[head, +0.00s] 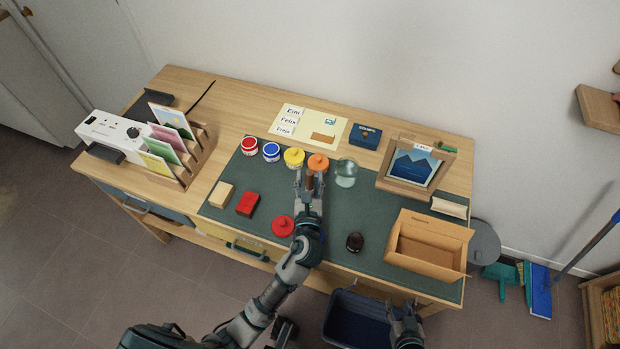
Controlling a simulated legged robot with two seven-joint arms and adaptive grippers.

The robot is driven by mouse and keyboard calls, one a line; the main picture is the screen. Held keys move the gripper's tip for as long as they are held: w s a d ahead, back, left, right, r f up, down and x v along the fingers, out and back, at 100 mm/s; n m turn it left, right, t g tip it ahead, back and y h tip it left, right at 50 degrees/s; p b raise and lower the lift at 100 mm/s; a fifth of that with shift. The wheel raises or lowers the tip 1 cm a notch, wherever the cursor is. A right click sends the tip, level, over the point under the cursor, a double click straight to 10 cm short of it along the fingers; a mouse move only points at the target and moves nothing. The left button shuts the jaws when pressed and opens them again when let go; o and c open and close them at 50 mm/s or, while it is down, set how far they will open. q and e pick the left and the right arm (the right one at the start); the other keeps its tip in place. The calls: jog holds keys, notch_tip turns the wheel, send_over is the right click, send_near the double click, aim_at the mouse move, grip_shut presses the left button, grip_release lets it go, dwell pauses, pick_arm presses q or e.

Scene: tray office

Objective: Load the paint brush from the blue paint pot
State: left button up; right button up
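The blue paint pot (271,153) stands near the back left of the green mat, in a row between the red pot (249,147) and the yellow pot (294,159). The orange pot (318,161) ends the row. My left gripper (310,178) is over the mat just in front of the orange pot, to the right of the blue pot and apart from it. A short brown piece (310,183) shows between its fingers, apparently the paint brush handle; the bristles are hidden. My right gripper (405,318) is low at the front edge; its fingers are unclear.
A glass jar (345,174) stands right of the orange pot. A red knobbed piece (283,226), a red block (247,204) and a dark round object (355,242) lie nearer. A cardboard box (428,266) and a framed picture (447,172) are at right.

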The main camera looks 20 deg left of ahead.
pick_arm(q)
jog(key=p+v, duration=0.1)
jog(key=v, duration=1.1)
jog(key=shift+r+p, duration=0.1)
jog(key=shift+p, duration=0.25)
pick_arm(e)
jog(key=s+g, duration=0.1)
jog(key=s+d+f+g, duration=0.1)
jog(key=s, duration=0.1)
jog(key=s+f+g, duration=0.1)
jog(key=s, duration=0.1)
jog(key=shift+d+h, duration=0.4)
